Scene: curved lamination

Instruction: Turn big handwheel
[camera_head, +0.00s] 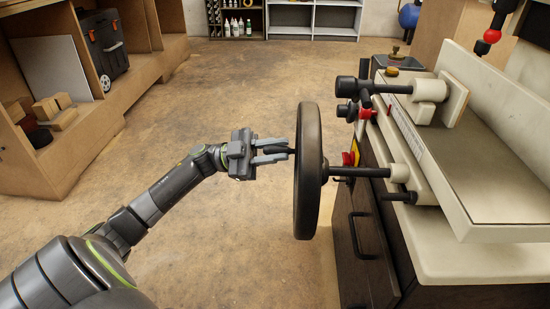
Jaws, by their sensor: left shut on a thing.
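The big handwheel (308,185) is a dark wheel seen nearly edge-on in the middle of the head view. It sits on a dark shaft (362,172) that runs right into the cream machine. My left gripper (280,151) is at the wheel's left face, a little above its centre. Its two grey fingers point right and are shut on a small dark handle (284,151) that sticks out from the wheel. Most of the handle is hidden by the fingers. My right gripper is not in view.
The cream machine (440,165) with a flat sloped top and a dark cabinet (358,235) below fills the right side. Red and black knobs sit near its shaft. Wooden shelving (150,75) with a dark toolbox (103,48) stands at left. The brown floor between is clear.

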